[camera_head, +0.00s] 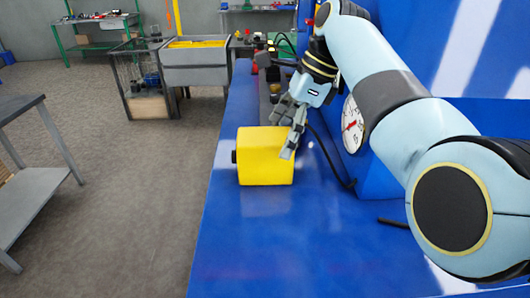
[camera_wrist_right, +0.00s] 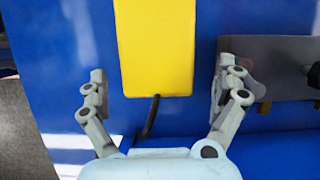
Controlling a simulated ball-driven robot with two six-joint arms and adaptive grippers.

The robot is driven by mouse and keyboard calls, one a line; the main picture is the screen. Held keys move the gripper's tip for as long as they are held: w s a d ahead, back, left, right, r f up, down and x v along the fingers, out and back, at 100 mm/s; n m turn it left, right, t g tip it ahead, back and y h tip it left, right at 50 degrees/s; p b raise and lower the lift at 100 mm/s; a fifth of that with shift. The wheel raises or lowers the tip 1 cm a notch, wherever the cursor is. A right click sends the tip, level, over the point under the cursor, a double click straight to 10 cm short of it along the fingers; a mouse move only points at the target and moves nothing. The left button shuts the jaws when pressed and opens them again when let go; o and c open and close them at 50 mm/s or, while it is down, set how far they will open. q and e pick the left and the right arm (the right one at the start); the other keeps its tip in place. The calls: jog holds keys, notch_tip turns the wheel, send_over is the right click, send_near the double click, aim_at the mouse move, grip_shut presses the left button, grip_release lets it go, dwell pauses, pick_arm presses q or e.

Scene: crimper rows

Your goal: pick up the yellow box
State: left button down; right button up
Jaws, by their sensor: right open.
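The yellow box (camera_head: 262,157) stands on the blue bench (camera_head: 245,240) in the head view, with a small black knob on its left side. My right gripper (camera_head: 287,130) is at the box's upper right, its fingers spread. In the right wrist view the yellow box (camera_wrist_right: 155,45) lies ahead of the open fingers (camera_wrist_right: 158,85), between their lines, with blue gaps on both sides. Nothing is between the fingertips. My left gripper is not in view.
A round gauge (camera_head: 352,122) is on the blue machine to the right. A black cable (camera_head: 328,160) runs down beside the box. Grey equipment (camera_wrist_right: 275,65) sits close to the right finger in the wrist view. The near bench is mostly clear.

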aim_at(273, 151)
jog(key=p+x, duration=0.1)
jog(key=x, duration=0.3)
jog(key=shift+s+a+r, duration=0.1)
jog(key=shift+s+a, duration=0.05)
jog(key=shift+a+f, duration=0.2)
jog(key=shift+f, duration=0.3)
jog(key=c, duration=0.5)
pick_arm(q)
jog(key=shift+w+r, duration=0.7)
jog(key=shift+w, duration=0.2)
pick_arm(e)
jog(key=c, duration=1)
